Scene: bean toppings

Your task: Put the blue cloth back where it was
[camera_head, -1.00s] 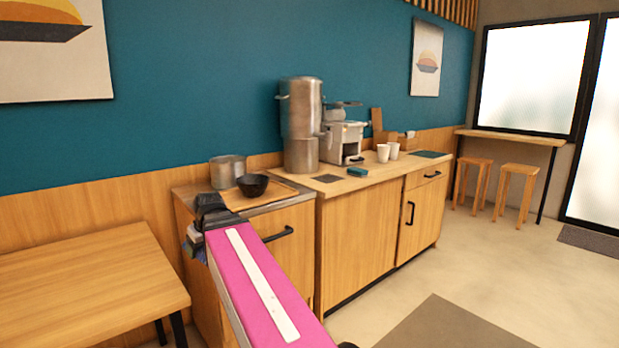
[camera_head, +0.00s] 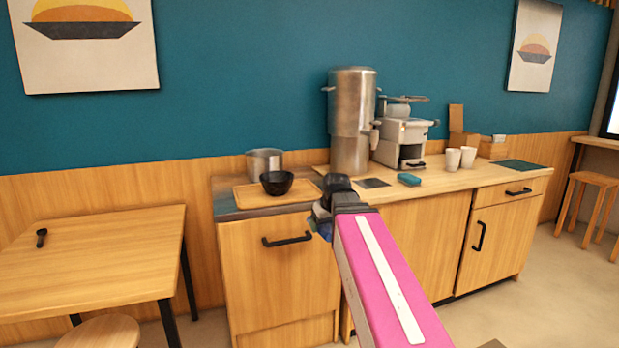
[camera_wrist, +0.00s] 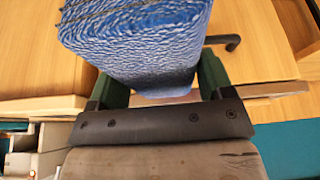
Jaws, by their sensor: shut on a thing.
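The blue cloth (camera_wrist: 140,45) is a thick, ribbed, folded bundle that fills the top middle of the wrist view. My gripper (camera_wrist: 158,88) is shut on it, with a dark green finger at each side. In the head view, my gripper (camera_head: 330,205) is in front of the counter, and only a small blue part of the cloth (camera_head: 321,229) shows beneath it. The cloth's far side is hidden. A dark grey square (camera_head: 373,183) and a dark teal mat (camera_head: 518,166) lie flat on the counter top.
The counter (camera_head: 440,186) carries a wooden tray (camera_head: 250,200), black bowl (camera_head: 277,183), pot (camera_head: 264,162), tall steel urn (camera_head: 352,120), white machine (camera_head: 402,140), teal block (camera_head: 409,179) and cups (camera_head: 460,158). A wooden table (camera_head: 110,250) with a dark object (camera_head: 41,237) and a stool (camera_head: 100,332) stand left.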

